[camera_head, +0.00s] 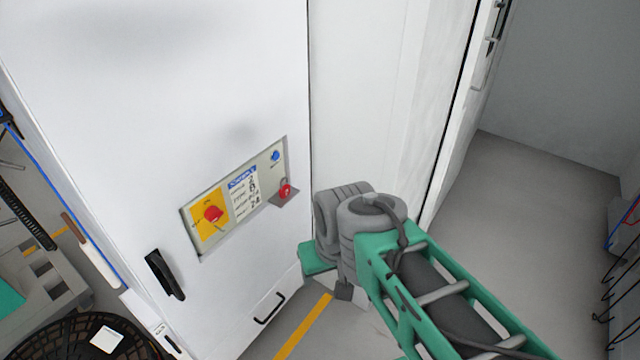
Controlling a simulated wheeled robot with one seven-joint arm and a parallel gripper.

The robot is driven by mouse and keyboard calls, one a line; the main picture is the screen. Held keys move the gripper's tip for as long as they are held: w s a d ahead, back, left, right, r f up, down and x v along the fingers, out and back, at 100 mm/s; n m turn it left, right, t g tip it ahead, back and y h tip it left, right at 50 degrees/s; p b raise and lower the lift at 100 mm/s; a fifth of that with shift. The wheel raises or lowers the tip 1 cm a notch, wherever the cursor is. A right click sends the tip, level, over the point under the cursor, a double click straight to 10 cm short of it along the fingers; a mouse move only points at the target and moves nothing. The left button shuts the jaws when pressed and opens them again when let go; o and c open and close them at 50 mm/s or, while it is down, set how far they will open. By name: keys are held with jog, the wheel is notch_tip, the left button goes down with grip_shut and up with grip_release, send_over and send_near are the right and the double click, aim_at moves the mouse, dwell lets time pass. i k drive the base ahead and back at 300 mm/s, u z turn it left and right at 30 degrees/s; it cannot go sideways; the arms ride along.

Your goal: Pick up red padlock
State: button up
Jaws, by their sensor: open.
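The red padlock (286,190) is small and sits at the right end of a control panel (250,203) on the front of a white cabinet. It is at a small grey ledge (283,200) that sticks out from the panel. My green and grey arm comes in from the lower right and its grey joint is just right of the padlock in the picture. The jaws of my gripper do not show; they are hidden behind the arm or out of frame. The padlock is in full view and nothing is seen holding it.
A red rotary switch (213,213) on a yellow plate and a blue button (276,155) share the panel. A black handle (165,274) and a lower black handle (269,308) stick out from the white cabinet (150,100). Grey floor (500,210) is clear at right.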

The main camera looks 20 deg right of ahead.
aim_at(285, 190)
jog(key=z, duration=0.15)
jog(key=i, duration=0.35)
jog(key=u, duration=2.2)
